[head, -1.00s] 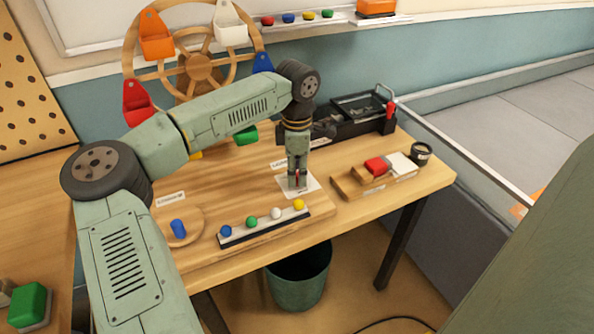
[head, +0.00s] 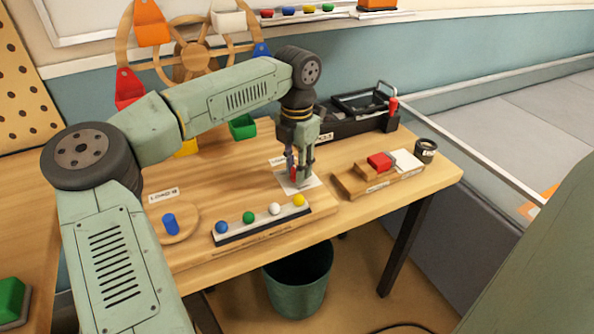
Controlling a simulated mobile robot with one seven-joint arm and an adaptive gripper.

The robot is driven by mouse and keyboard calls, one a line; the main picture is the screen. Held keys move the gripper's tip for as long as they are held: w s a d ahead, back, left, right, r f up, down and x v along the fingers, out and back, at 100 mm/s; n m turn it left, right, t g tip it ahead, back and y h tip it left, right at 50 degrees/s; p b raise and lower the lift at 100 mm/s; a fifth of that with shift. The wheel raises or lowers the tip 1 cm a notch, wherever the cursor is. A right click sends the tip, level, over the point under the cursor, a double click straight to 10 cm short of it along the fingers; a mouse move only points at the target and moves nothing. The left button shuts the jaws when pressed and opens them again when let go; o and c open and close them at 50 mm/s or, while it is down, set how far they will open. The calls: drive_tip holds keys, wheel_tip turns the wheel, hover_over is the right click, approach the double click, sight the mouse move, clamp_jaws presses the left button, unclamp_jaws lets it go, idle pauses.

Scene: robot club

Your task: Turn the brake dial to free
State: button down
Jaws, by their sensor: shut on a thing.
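The brake dial's white plate (head: 309,182) lies on the wooden table, under my gripper. A small red part (head: 294,174) shows between the fingers, which I take to be the dial's knob. My gripper (head: 298,179) points straight down and is shut on it. The fingers hide most of the knob, and the dial's markings and pointing direction are too small to read. A small label, partly hidden by the gripper, stands just behind the plate.
A rail with several coloured balls (head: 275,223) lies in front of the dial. A blue peg on a round wooden disc (head: 188,225) is at left. A wooden block with a red slider (head: 381,161) is at right. A wheel with coloured buckets (head: 195,66) stands behind.

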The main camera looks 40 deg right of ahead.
drive_tip(key=n+b, duration=0.1)
drive_tip(key=n, duration=0.3)
drive_tip(key=shift+n+b, duration=0.3)
drive_tip(key=shift+n, duration=0.1)
idle(0.4)
drive_tip(key=c, duration=1.3)
unclamp_jaws()
wheel_tip(320, 180, up, 12)
drive_tip(key=shift+s, duration=0.1)
